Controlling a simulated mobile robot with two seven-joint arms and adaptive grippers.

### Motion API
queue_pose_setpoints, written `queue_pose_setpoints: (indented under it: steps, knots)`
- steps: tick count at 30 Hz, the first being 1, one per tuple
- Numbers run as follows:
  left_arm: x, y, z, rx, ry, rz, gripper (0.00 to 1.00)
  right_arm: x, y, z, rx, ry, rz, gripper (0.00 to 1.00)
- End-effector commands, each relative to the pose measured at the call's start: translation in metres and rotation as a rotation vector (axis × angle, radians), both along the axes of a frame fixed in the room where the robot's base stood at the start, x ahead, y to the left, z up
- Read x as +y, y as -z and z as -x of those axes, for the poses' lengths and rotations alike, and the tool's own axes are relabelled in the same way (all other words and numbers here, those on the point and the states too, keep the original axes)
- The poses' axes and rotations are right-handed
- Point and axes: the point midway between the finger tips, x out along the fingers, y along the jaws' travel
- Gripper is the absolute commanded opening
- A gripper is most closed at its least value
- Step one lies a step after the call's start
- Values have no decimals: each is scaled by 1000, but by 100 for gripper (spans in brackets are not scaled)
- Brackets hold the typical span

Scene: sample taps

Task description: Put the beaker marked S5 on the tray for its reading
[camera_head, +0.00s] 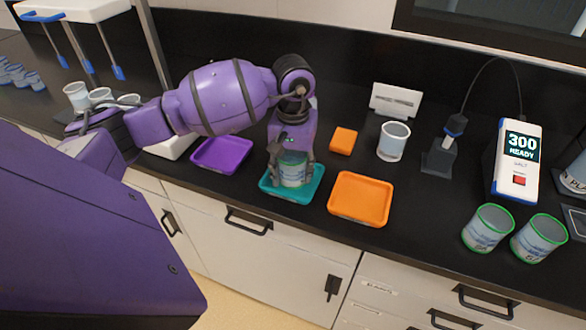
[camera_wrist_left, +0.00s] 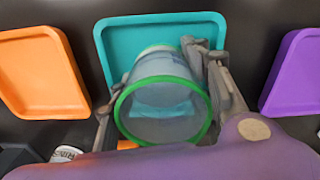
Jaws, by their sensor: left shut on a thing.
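My left gripper (camera_head: 292,172) is shut on a green-rimmed glass beaker (camera_head: 292,176), with a finger on each side of it. The beaker is over the teal tray (camera_head: 312,195) and looks upright; I cannot tell whether its base touches the tray. In the left wrist view the beaker (camera_wrist_left: 163,112) shows from above, its green rim near me and the teal tray (camera_wrist_left: 118,42) behind it. I cannot read its mark. An orange tray (camera_head: 360,200) lies to the right and a purple tray (camera_head: 222,155) to the left, both empty. My right gripper is not in view.
Two green-rimmed beakers (camera_head: 487,228) (camera_head: 539,238) stand at the right near a meter (camera_head: 517,160) reading "300 READY". A clear beaker (camera_head: 393,141), a small orange block (camera_head: 343,141) and a white card (camera_head: 396,101) are behind the orange tray. A probe stand (camera_head: 441,155) stands beside the meter.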

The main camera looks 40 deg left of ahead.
Motion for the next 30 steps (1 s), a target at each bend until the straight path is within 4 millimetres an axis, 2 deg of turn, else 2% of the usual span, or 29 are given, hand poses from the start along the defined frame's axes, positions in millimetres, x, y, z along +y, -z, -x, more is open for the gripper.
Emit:
queue_pose_setpoints:
  steps: [11,12,15,25,27,30]
  knots:
    - [0,6,0,1,0,-1,17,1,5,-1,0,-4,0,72]
    - [0,4,0,1,0,-1,51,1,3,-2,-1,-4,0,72]
    - [0,3,0,0,-1,0,64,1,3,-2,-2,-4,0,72]
    - [0,2,0,-1,0,0,65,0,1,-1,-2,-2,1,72]
    - [-1,-4,-1,-4,0,1,65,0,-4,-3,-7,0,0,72]
    - [0,-14,-1,-5,-1,-2,65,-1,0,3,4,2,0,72]
